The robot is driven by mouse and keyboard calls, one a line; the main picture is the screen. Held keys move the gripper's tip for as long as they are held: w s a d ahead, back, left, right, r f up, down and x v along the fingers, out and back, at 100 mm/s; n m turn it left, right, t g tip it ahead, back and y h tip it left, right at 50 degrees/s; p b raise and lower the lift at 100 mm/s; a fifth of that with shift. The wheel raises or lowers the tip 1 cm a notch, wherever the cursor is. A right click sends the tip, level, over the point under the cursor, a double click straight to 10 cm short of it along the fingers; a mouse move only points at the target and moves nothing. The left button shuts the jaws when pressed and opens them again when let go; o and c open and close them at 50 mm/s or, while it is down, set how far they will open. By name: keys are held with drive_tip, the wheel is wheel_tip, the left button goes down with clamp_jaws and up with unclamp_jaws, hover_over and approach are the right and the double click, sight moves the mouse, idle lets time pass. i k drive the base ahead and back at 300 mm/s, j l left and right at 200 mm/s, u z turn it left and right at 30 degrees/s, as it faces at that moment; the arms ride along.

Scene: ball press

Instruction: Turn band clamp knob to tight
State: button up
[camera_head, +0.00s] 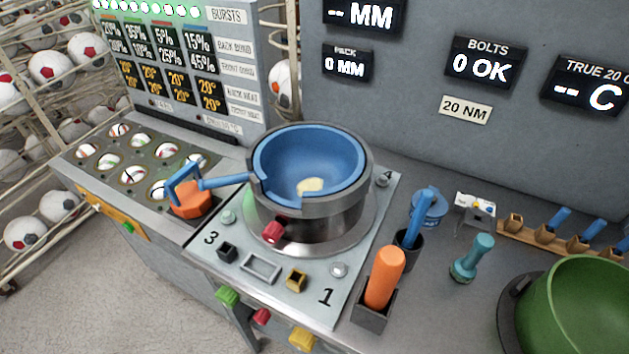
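A dark grey round band (322,213) surrounds a blue bowl (325,160) on a pale square plate (215,255). A small red knob (273,232) sits at the front left of the band, low on its outside; I take it for the band clamp knob. How tight it is cannot be told from this view. A cream-coloured patch (311,186) lies in the bowl. My gripper is not in view, and nothing touches the red knob.
A blue bent handle (225,181) juts left from the bowl, by an orange block (190,203). An orange cylinder (384,275) stands in a holder at front right. A blue-handled tool (419,215), a teal tool (472,258) and a green bowl (585,305) stand right.

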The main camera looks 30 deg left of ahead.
sight(274, 230)
drive_tip(key=k+j+u, duration=0.1)
drive_tip(key=j+u, duration=0.5)
drive_tip(key=u, duration=0.2)
drive_tip(key=j+u, duration=0.4)
drive_tip(key=k+l, duration=0.05)
